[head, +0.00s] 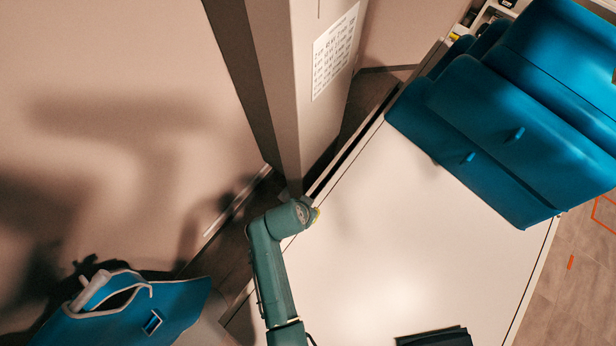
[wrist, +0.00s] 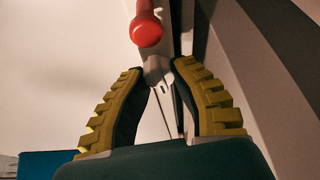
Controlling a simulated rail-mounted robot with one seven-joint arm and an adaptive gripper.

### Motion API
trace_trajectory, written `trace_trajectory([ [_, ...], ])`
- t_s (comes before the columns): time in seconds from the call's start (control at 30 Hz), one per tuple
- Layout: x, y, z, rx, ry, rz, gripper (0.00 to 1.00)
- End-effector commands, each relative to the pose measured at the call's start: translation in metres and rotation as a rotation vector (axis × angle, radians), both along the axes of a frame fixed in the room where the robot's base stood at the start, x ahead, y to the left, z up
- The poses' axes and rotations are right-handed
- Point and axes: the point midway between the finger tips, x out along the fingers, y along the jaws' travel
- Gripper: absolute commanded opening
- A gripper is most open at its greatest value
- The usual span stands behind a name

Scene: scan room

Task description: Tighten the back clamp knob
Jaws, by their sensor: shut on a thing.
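A red round-ended knob (wrist: 147,30) shows at the top of the wrist view, with a red stem running up out of the picture. Below it is a pale grey clamp part (wrist: 158,72). My gripper (wrist: 160,68) has its yellow-padded fingertips close on either side of this pale part and is shut on it. The red knob appears just above the fingertips, not between the pads. In the head view, my wrist is at the table's left edge by the foot of the column. Only a bit of yellow shows there; the knob and the fingertips are hidden.
The white table (head: 400,230) is mostly bare. Blue cushions (head: 500,140) lie at its far right end, and a dark flat object (head: 434,337) is at the near edge. A tall beige column (head: 300,90) with a notice stands close beside my wrist. A blue bag-like item (head: 130,315) is at lower left.

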Motion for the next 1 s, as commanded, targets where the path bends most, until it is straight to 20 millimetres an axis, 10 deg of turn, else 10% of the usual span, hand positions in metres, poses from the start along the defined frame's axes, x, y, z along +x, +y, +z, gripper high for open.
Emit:
trace_trajectory([
  [0.77,-0.0043,-0.0002,-0.0056,0.002,0.013,-0.117,0.0],
  [0.8,-0.0043,-0.0002,-0.0056,0.002,0.013,-0.117,0.29],
  [1.0,-0.0026,-0.0001,-0.0034,0.001,0.007,-0.116,0.41],
])
